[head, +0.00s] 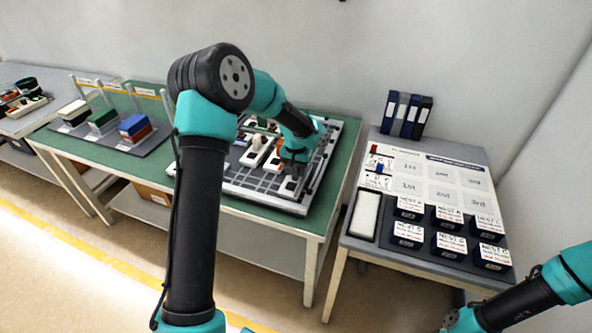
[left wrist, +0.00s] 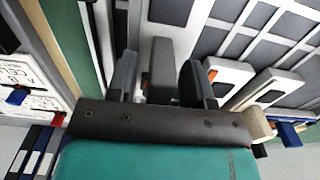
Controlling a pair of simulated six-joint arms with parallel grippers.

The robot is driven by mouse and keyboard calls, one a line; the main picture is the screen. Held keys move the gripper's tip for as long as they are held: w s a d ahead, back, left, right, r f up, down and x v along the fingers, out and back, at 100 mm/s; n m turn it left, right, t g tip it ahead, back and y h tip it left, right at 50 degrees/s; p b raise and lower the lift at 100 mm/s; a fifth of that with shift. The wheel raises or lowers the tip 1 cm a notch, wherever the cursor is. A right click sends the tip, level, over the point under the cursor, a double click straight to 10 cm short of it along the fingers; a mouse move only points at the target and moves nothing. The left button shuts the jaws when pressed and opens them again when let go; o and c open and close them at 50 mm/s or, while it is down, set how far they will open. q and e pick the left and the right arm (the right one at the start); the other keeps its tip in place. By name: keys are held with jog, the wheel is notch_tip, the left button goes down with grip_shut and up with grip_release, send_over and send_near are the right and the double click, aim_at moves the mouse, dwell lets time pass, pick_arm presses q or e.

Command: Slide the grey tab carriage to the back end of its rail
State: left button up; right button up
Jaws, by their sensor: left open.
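My left gripper (head: 292,168) reaches down over the right part of a white-and-grey board (head: 232,187) on the green table. In the left wrist view, the grey tab (left wrist: 161,68) stands between the two spread fingers of the left gripper (left wrist: 157,78). Narrow gaps show on both sides of the tab, so the fingers look apart from it. In the head view the gripper hides the tab, and I cannot tell how far along its rail it sits. My right gripper (head: 457,320) is at the bottom right, away from the board; its fingers are unclear.
White feeder pieces with orange and blue parts (head: 271,163) stand on the board close left of the gripper. A dark rail (head: 325,165) runs along the board's right edge. Racked blocks (head: 103,120) stand left. A side table (head: 395,252) with several labelled dark bins stands right.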

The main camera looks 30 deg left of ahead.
pick_arm(q)
jog(key=shift+f, duration=0.25)
grip_shut()
dwell(0.3)
